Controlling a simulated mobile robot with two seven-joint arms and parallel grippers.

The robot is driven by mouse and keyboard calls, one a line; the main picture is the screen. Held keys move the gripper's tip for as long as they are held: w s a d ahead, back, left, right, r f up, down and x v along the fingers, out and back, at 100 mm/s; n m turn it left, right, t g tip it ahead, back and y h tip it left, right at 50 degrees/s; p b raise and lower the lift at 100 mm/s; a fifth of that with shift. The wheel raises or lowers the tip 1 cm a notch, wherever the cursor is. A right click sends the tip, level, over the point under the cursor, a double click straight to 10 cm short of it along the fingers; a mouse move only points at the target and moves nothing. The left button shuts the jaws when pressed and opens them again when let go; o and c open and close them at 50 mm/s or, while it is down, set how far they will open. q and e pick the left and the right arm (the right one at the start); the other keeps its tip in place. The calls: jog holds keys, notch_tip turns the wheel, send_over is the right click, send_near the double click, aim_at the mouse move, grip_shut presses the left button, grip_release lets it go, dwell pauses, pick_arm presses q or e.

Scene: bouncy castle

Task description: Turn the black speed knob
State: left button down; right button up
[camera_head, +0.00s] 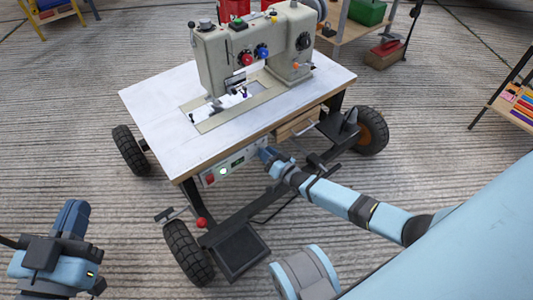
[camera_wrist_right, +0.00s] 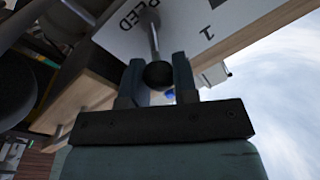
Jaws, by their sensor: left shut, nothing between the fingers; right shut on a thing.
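The black speed knob (camera_wrist_right: 158,74) is a dark ball on a thin metal stem, seen in the right wrist view in front of a white panel (camera_wrist_right: 190,25) with partly visible lettering. My right gripper (camera_wrist_right: 159,72) has one finger on each side of the knob and is shut on it. In the head view my right gripper (camera_head: 267,154) is at the right end of the control panel (camera_head: 232,164) under the table's front edge, and it hides the knob there. My left gripper (camera_head: 75,208) is shut and empty at lower left, away from the table.
A beige sewing machine (camera_head: 225,60) stands on the white-topped wheeled table (camera_head: 155,95). A wooden drawer (camera_head: 298,124) is just right of the panel. A red ball knob (camera_head: 202,222) and a black pedal plate (camera_head: 241,250) sit low in front. Concrete floor lies open at left.

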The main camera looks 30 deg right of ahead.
jog(key=shift+a, duration=0.1)
jog(key=o, duration=0.9)
pick_arm(q)
jog(key=shift+s+f, duration=0.15)
jog(key=shift+f, duration=0.1)
jog(key=shift+s+d+f+n+g+y+p, duration=0.25)
jog(key=shift+s+d+n+g+p, duration=0.25)
jog(key=shift+n+p, duration=0.6)
jog(key=shift+s+d+f+n+g+y+p, duration=0.2)
jog(key=shift+s+n+g+p, duration=0.4)
jog(key=shift+p, duration=0.85)
pick_arm(e)
jog(key=v, duration=1.4)
pick_arm(q)
jog(key=shift+r, duration=0.35)
